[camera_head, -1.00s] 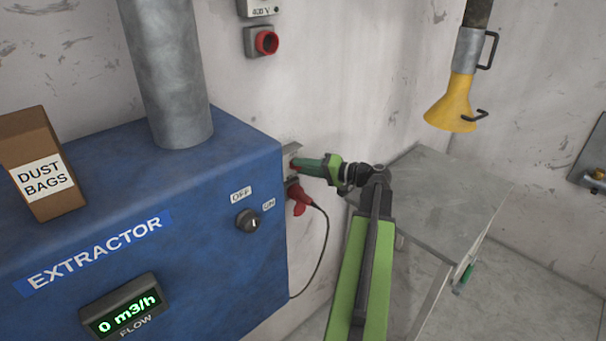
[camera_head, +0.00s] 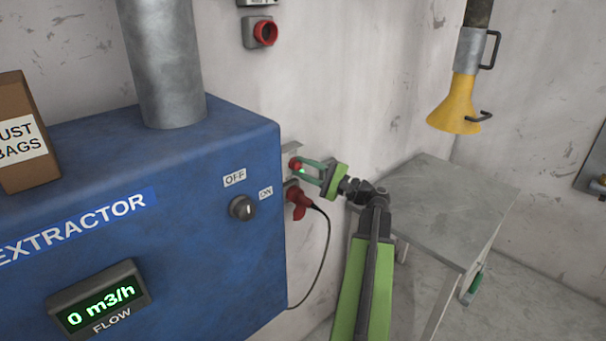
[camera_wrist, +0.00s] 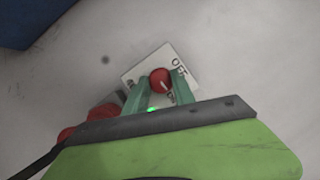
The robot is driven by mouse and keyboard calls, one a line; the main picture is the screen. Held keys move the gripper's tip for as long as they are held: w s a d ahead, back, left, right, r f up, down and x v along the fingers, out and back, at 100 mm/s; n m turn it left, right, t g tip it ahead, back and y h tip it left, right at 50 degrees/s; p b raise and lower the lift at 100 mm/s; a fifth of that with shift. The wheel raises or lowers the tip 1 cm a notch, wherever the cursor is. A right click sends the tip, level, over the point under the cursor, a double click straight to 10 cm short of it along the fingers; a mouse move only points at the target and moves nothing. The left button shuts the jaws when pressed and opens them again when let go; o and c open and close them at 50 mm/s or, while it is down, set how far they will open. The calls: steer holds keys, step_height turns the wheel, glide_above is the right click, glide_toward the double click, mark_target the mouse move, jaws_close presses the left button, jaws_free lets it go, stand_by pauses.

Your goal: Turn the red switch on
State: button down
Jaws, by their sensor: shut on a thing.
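The red switch (camera_head: 295,164) is a small round knob on a pale plate on the wall, just right of the blue extractor. In the wrist view the red knob (camera_wrist: 160,79) sits between my two green fingers, with "OFF" printed at the plate's upper right. A white mark on the knob slants toward lower right, where a partly hidden label lies. A small green light glows below the knob. My gripper (camera_head: 302,169) is shut on the knob, its jaws tilted. The display (camera_head: 100,305) reads 0 m3/h.
A red plug (camera_head: 298,200) with a black cable is close below the switch. The blue extractor (camera_head: 200,210) has a black OFF/ON knob (camera_head: 242,208). A grey table (camera_head: 450,200) stands at right. A yellow hood (camera_head: 457,108) hangs above.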

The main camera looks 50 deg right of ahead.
steer(key=shift+r+m, duration=0.15)
steer(key=shift+m, duration=0.45)
steer(key=c, duration=1.1)
jaws_free()
steer(key=shift+w, duration=0.2)
steer(key=shift+o, duration=0.2)
steer(key=shift+s, duration=0.1)
steer(key=b+v, duration=0.4)
steer(key=v, duration=1.3)
steer(key=shift+s+f, duration=0.25)
steer(key=shift+f, duration=0.05)
steer(key=shift+a, duration=0.1)
